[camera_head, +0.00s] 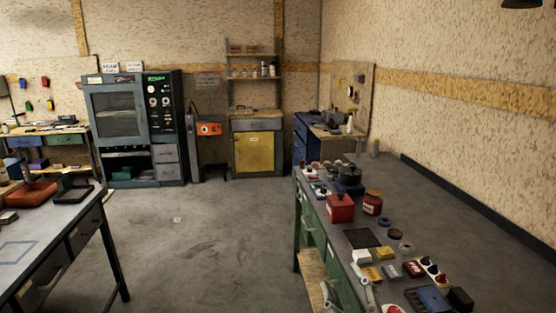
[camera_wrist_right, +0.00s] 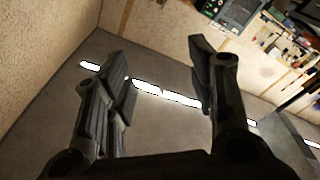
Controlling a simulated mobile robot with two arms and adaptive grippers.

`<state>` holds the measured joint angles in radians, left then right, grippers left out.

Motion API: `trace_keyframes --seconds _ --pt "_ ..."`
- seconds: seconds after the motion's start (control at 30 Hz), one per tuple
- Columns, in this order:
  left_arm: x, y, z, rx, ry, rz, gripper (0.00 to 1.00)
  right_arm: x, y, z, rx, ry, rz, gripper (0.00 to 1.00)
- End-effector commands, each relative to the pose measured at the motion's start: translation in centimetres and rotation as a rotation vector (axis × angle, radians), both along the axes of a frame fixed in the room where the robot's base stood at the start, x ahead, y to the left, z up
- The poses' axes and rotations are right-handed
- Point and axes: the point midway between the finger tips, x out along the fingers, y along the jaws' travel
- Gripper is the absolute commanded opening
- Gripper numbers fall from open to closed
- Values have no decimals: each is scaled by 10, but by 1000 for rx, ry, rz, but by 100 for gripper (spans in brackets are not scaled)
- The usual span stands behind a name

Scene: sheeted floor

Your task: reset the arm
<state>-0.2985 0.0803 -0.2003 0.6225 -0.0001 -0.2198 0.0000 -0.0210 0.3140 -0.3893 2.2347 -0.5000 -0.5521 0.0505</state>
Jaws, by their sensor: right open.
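My right gripper (camera_head: 343,281) shows at the bottom edge of the head view, in front of the left edge of the right-hand workbench. Its two light fingers stand apart, with nothing between them. In the right wrist view my right gripper (camera_wrist_right: 160,80) is open and empty, with dark fingers spread wide and bare floor and wall behind them. My left gripper is in neither view.
A grey table (camera_head: 30,255) stands at left. A cabinet (camera_head: 117,120) stands behind.

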Motion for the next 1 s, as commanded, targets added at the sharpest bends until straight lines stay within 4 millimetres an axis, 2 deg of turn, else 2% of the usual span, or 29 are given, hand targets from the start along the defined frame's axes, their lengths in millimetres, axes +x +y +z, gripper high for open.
trace_keyframes --seconds 0.03,0.17,0.2,0.3,0.4,0.5,0.7,0.8,0.87,1.0 --pt "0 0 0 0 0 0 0 -9 -14 -29 49 117 -52 51" --pt "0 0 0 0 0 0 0 -44 -44 -101 150 418 -176 51" --pt "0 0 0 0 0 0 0 -60 -52 -122 176 512 -209 51" --pt "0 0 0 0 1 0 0 -104 -64 -170 231 738 -280 51" --pt "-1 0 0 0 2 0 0 -150 -70 -204 271 933 -332 51" --pt "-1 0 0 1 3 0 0 -193 -72 -228 299 1100 -370 51" --pt "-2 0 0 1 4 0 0 -276 -71 -255 335 1392 -419 51" --pt "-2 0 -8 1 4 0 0 -264 -70 -289 328 1390 -419 51" --pt "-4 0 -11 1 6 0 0 -260 -69 -307 326 1396 -420 51" --pt "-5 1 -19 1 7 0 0 -255 -68 -356 320 1412 -423 51"
